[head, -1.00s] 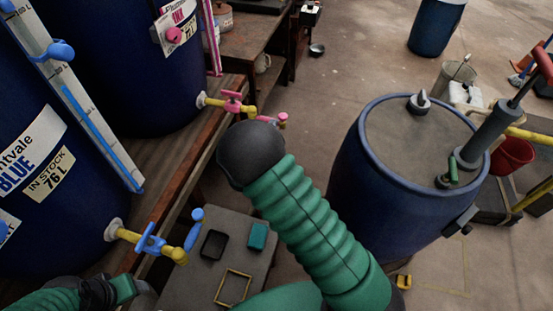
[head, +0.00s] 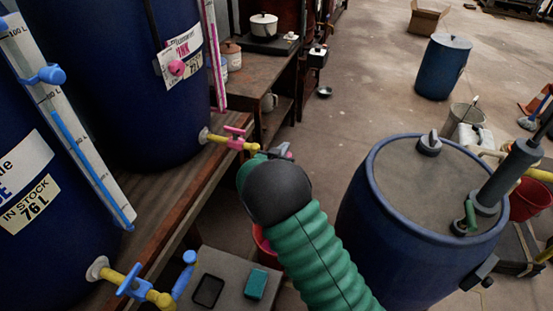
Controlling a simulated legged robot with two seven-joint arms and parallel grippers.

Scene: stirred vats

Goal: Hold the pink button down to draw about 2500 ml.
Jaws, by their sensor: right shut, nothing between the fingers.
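My right gripper (head: 283,151) is at the tap's outer end, mostly hidden by my dark wrist. It is shut and empty; I cannot tell whether it touches anything. My left gripper is out of view.
The blue vat (head: 50,240) with its blue-handled tap (head: 132,282) stands at the left. A red bucket (head: 263,246) is partly hidden behind my right arm. A large blue drum (head: 365,215) stands close on the right. Open floor (head: 375,80) lies beyond.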

